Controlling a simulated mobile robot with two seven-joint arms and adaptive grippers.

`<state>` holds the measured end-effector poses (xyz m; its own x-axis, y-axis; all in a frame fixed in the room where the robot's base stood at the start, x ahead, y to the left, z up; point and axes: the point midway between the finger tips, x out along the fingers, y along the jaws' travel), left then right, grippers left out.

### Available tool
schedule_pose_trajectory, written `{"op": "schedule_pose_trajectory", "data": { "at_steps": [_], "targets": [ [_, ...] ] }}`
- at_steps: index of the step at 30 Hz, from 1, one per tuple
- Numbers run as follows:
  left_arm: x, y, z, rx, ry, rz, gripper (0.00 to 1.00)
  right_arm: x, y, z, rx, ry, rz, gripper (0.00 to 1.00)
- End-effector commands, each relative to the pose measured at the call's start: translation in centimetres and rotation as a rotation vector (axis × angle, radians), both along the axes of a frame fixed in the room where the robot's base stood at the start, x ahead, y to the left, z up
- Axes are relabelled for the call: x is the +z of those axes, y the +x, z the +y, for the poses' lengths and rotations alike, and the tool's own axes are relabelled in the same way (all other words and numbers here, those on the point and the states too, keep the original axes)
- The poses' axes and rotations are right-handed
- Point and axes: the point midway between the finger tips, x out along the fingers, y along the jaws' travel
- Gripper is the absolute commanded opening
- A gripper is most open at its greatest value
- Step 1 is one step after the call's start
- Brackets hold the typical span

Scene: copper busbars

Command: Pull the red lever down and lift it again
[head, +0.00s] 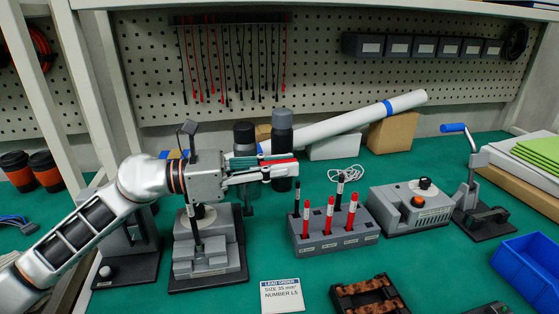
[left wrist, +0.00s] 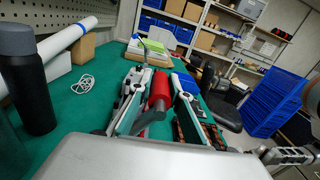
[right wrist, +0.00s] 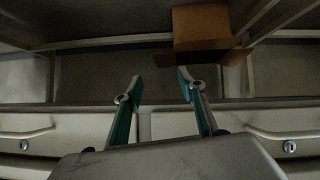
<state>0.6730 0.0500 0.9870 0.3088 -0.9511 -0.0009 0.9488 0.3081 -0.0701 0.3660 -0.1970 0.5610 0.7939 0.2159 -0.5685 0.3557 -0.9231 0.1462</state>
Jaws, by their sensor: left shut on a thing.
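My left gripper (head: 280,170) is above the grey press-like device (head: 208,258) on a black base plate. It is shut on the red lever handle (left wrist: 160,90), which lies between its two fingers in the left wrist view. In the head view only a red strip of the handle (head: 278,161) shows along the fingers. The handle is well above the table, and the gripper hides most of the lever's arm. My right gripper (right wrist: 159,83) is open and empty, away from the bench, in front of drawers.
A dark bottle (head: 281,150) stands close behind the left gripper. To the right are a grey block (head: 318,243) with red and black rods, a grey box (head: 425,215) with a knob, and a blue-handled crank device (head: 470,170). A label card (head: 282,296) lies in front.

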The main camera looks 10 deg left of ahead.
Motion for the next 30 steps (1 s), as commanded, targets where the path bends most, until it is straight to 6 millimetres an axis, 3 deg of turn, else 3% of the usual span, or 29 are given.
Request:
{"op": "schedule_pose_trajectory", "data": {
  "at_steps": [1,2,3,4,17,30],
  "targets": [
    [0.0,0.0,0.0,0.000,-0.001,0.002,0.00,-0.1,-0.1,0.0,0.000,-0.001,0.002,0.40],
    [0.0,0.0,0.0,0.000,-0.001,0.002,0.23,-0.1,-0.1,0.0,0.000,-0.001,0.002,0.40],
    [0.0,0.0,0.0,0.000,-0.001,0.002,0.34,-0.1,-0.1,0.0,0.000,-0.001,0.003,0.40],
    [0.0,0.0,0.0,0.000,-0.001,0.002,0.35,-0.1,-0.1,0.0,0.000,-0.001,0.003,0.40],
    [0.9,0.0,0.0,0.000,-0.001,-0.001,0.35,0.2,0.1,0.0,-0.001,0.002,-0.005,0.40],
    [8.3,0.0,0.0,0.000,-0.001,-0.001,0.35,0.1,0.0,0.0,-0.001,0.001,-0.002,0.40]
  ]
}}
